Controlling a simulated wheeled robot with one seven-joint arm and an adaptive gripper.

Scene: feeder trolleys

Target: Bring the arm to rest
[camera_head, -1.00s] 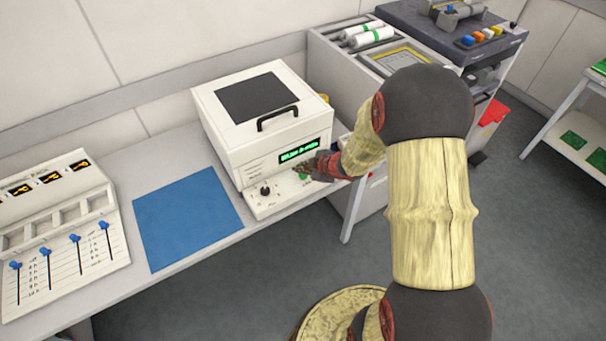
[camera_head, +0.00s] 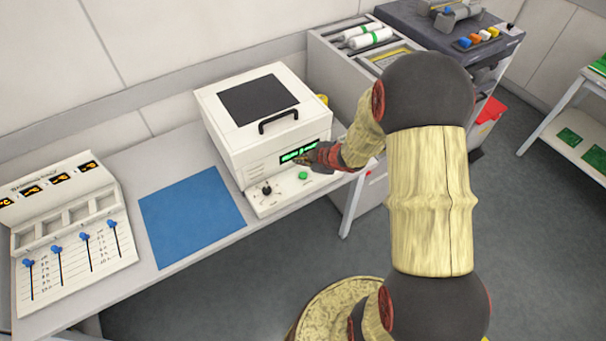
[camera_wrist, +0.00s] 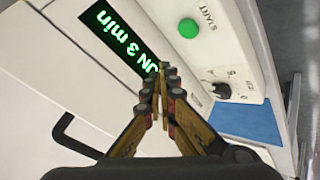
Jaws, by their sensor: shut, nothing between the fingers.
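My gripper (camera_head: 308,158) is shut and empty, in front of the white oven-like machine (camera_head: 235,139). In the wrist view my gripper (camera_wrist: 166,78) shows its fingertips together, over the edge of the green-lit display (camera_wrist: 122,38), which reads in part "3 min". The green START button (camera_wrist: 188,28) stands apart from the fingers; it also shows in the head view (camera_head: 303,175). A black knob (camera_wrist: 222,91) sits beside it on the panel. My arm reaches in from the right, bent at the elbow. I cannot tell the exact gap between the fingertips and the machine front.
A blue mat (camera_head: 190,217) lies on the bench left of the machine. A panel with blue sliders (camera_head: 70,240) stands further left. A grey cabinet with white rollers (camera_head: 365,38) is behind my arm. A shelf with green boards (camera_head: 570,136) is at right. Floor is open in front.

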